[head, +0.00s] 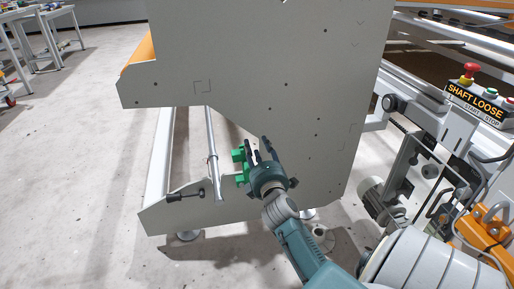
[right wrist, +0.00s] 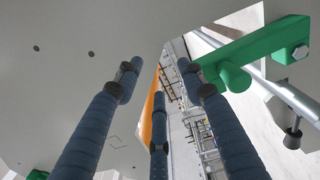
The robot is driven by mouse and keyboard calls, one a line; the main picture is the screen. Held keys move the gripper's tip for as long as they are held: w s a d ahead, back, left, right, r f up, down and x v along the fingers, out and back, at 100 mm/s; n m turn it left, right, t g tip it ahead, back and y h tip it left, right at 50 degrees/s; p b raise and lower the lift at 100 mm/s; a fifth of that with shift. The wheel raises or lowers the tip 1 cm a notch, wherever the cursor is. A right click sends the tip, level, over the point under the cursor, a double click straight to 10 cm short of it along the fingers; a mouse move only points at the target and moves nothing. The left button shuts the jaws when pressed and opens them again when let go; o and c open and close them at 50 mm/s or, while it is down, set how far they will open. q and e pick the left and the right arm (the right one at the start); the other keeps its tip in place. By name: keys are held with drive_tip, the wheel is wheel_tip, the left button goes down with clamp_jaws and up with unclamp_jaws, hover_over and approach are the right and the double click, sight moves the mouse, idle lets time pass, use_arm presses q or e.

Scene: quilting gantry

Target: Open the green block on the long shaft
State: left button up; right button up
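The green block (head: 238,155) sits by the lower edge of the big grey side panel, partly hidden by my gripper in the head view. In the right wrist view the green block (right wrist: 262,48) is a bar with a bolt and a rounded end at upper right. The long shaft (head: 211,150) runs just left of it; a grey shaft also shows in the right wrist view (right wrist: 288,92). My right gripper (head: 258,147) is open and empty, with spread fingers (right wrist: 160,90). Its right finger overlaps the block's rounded end; contact cannot be told. My left gripper is not in view.
The grey side panel (head: 285,60) stands close around my right gripper. A black-handled clamp (head: 185,194) sits on the lower frame. A "SHAFT LOOSE" control box (head: 478,98) with a red button is at right. Open concrete floor (head: 75,160) lies at left.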

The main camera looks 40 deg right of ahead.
drive_tip(key=shift+r, duration=0.25)
